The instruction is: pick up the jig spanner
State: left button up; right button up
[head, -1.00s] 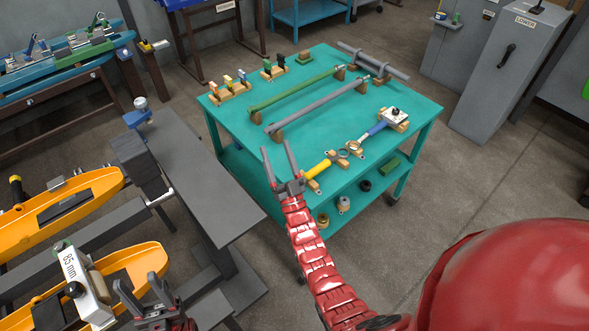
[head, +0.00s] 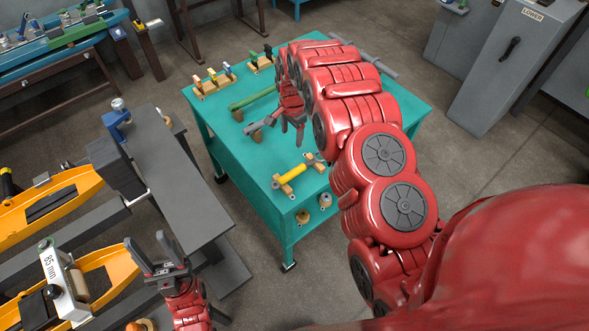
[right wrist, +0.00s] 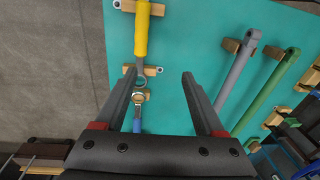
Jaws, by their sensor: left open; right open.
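A spanner with a yellow handle (head: 293,173) lies on wooden blocks at the near edge of the teal table (head: 255,185); the right wrist view shows its yellow handle (right wrist: 141,30) and ring end. A second, blue-handled tool (right wrist: 137,126) lies in line with it, ring ends close together; my arm hides it in the head view. I cannot tell which is the jig spanner. My left gripper (head: 158,256) is open and empty at lower left.
A grey bar (right wrist: 236,78) and a green bar (right wrist: 262,92) lie on blocks beside the spanners. Small coloured tools in wooden blocks (head: 213,83) stand at the table's far left. A dark grey bench (head: 182,185) and orange fixtures (head: 50,205) are at left.

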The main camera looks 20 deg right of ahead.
jog(key=s+r+g, duration=0.1)
jog(key=s+r, duration=0.1)
jog(key=s, duration=0.1)
jog(key=b, duration=0.8)
send_over(295, 170)
notch_tip(295, 170, down, 9)
jog(key=shift+a+r, duration=0.15)
jog(key=shift+r, duration=0.05)
notch_tip(295, 170, down, 3)
jog(key=shift+s+f+p, duration=0.1)
jog(key=shift+p, duration=0.45)
jog(key=shift+f, duration=0.2)
jog(key=shift+f+p, duration=0.3)
jog(key=shift+p, duration=0.2)
notch_tip(295, 170, down, 4)
jog(key=shift+r+p, duration=0.2)
jog(key=shift+p, duration=0.7)
jog(key=shift+f, duration=0.55)
